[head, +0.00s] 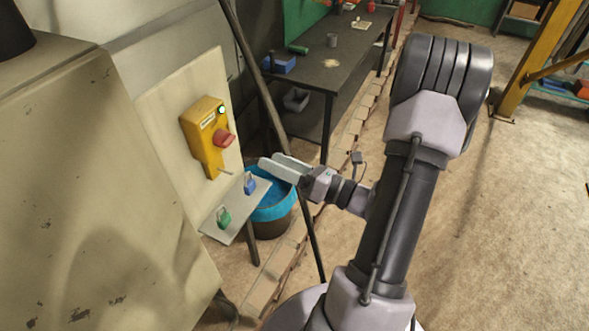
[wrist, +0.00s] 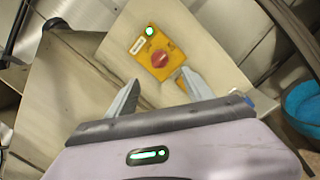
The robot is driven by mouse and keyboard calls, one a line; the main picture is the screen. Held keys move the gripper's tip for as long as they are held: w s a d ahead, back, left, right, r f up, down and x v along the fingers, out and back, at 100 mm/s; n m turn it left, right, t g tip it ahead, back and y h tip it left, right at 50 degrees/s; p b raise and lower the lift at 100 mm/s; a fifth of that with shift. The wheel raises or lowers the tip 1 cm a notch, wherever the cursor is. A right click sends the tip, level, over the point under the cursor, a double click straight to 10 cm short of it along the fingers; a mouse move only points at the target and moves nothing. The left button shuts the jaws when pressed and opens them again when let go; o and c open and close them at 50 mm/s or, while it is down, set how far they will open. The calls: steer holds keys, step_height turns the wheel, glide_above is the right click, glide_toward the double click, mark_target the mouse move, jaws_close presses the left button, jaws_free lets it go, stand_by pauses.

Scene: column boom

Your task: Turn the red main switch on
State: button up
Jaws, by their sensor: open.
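The red main switch (head: 223,138) is a red knob on a yellow box (head: 201,133) fixed to a pale upright panel. A green lamp glows at the top of the box. In the wrist view the red knob (wrist: 160,60) sits on the yellow plate (wrist: 142,49), just beyond and between my fingers. My gripper (head: 278,168) is open and empty, to the right of the box and a little lower, apart from it in the head view. It also shows in the wrist view (wrist: 158,92), where the fingers are spread and hold nothing.
A small shelf below the box holds a blue padlock (head: 250,184) and a green padlock (head: 223,217). A blue-rimmed bucket (head: 272,205) stands beneath my gripper. A dark workbench (head: 335,65) stands at the back. Floor at right is clear.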

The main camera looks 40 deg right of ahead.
steer(key=v, duration=0.5)
steer(key=s+a+f+n+g+h+b, duration=0.1)
steer(key=a+n+g+b, duration=0.5)
steer(key=a+n, duration=0.6)
steer(key=s+a+f+n+g+h+b, duration=0.1)
steer(key=s+a+n+g+h+b, duration=0.2)
steer(key=a+n, duration=0.9)
steer(key=s+n+g+b, duration=0.2)
steer(key=n+g, duration=0.1)
steer(key=n, duration=0.7)
steer(key=shift+s+f+n+h+b, duration=0.25)
steer(key=shift+f+n+h+b, duration=0.05)
steer(key=shift+f+b, duration=0.1)
